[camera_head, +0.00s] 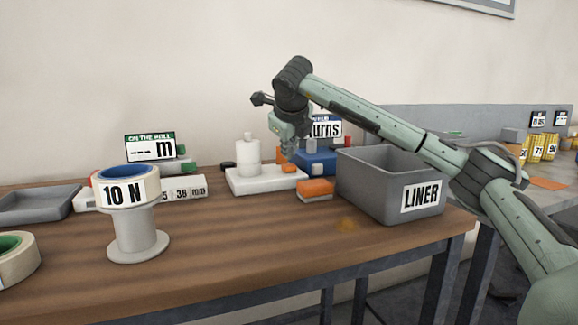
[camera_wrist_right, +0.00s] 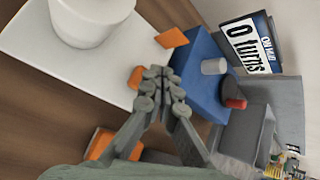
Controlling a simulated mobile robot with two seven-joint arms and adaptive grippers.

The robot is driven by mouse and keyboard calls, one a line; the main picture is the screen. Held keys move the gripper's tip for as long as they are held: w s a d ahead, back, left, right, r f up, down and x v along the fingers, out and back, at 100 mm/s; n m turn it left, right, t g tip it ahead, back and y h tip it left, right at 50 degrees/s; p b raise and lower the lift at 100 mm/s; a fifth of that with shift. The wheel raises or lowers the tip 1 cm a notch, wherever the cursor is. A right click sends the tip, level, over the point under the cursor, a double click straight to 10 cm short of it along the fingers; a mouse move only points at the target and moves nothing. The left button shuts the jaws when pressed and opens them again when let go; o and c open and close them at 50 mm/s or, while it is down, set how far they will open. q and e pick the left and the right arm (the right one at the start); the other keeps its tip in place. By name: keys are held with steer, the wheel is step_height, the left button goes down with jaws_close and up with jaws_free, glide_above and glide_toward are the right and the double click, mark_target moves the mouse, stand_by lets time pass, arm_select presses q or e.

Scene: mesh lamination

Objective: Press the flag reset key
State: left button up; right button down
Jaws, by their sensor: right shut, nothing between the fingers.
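My right gripper (camera_head: 288,148) is shut and empty, pointing down over the white base and blue device. In the right wrist view its fingertips (camera_wrist_right: 163,75) overlap the gap between them; contact cannot be told. The white base (camera_head: 245,184) carries a white cylinder (camera_head: 247,154) and an orange piece (camera_head: 288,168). In the wrist view an orange flap (camera_wrist_right: 172,38) stands at the base's edge, and another orange bit (camera_wrist_right: 136,78) is partly hidden behind the fingers. The blue device (camera_wrist_right: 200,70) has a grey post (camera_wrist_right: 214,66) and a red knob (camera_wrist_right: 236,104). No key label is readable. My left gripper is out of view.
A turns display (camera_head: 326,129) stands behind the blue device. A grey LINER bin (camera_head: 375,198) and an orange-and-grey block (camera_head: 315,189) sit to the right. A 10 N roll stand (camera_head: 138,226), a metre display (camera_head: 150,147) and a grey tray (camera_head: 38,204) are left.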

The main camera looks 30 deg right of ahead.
mark_target(289, 166)
steer(key=shift+f, duration=0.4)
steer(key=shift+f+b, duration=0.65)
stand_by(0.5)
stand_by(0.4)
steer(key=shift+r+p, duration=0.75)
steer(key=shift+r, duration=0.25)
steer(key=shift+r+p, duration=1.85)
steer(key=shift+r, duration=0.75)
steer(key=shift+f, duration=0.1)
